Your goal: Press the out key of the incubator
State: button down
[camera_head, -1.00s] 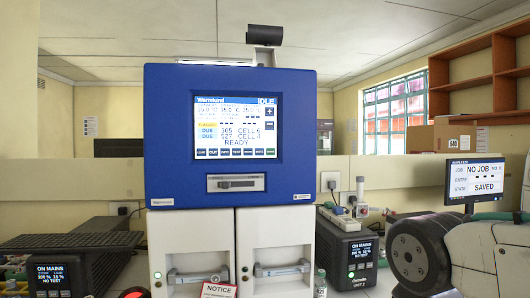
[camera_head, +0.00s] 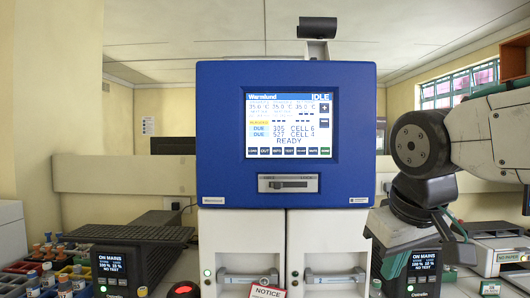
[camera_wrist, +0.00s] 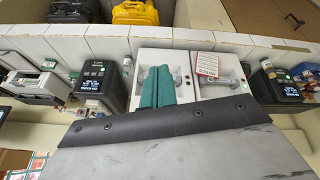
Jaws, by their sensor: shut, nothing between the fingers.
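The incubator has a blue head (camera_head: 220,130) with a lit screen (camera_head: 288,122) reading IDLE and READY in the head view. A row of dark keys runs along the screen's lower edge. The out key (camera_head: 265,152) is second from the left, and nothing covers it. In the wrist view my gripper (camera_wrist: 155,88) shows as two teal fingers closed together with nothing between them, in front of the white lower cabinet (camera_wrist: 152,57). In the head view my arm is at the right, beside the incubator and apart from the screen; its fingertips cannot be clearly made out there.
A slot panel (camera_head: 288,183) is below the screen. A notice card (camera_head: 267,292) is at the cabinet doors. Black power units stand on both sides, one on the left (camera_head: 113,268). Colored-cap bottles (camera_head: 48,275) are at the lower left. My arm partly hides the right side.

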aim_at(265, 151)
jog(key=w+a+r+n+t+y, duration=0.1)
jog(key=w+a+r+n+t, duration=0.1)
jog(key=w+a+r, duration=0.5)
jog(key=w+a+r+n+t+y, duration=0.1)
jog(key=w+a+r+n+t, duration=0.1)
jog(key=w+a+r, duration=0.5)
jog(key=a+r, duration=0.3)
jog(key=a, duration=0.2)
jog(key=shift+w+a+y, duration=0.25)
jog(key=shift+w+y, duration=0.05)
jog(key=shift+w, duration=0.05)
jog(key=shift+w+d, duration=0.2)
jog(key=shift+w, duration=4.2)
jog(key=shift+w, duration=0.4)
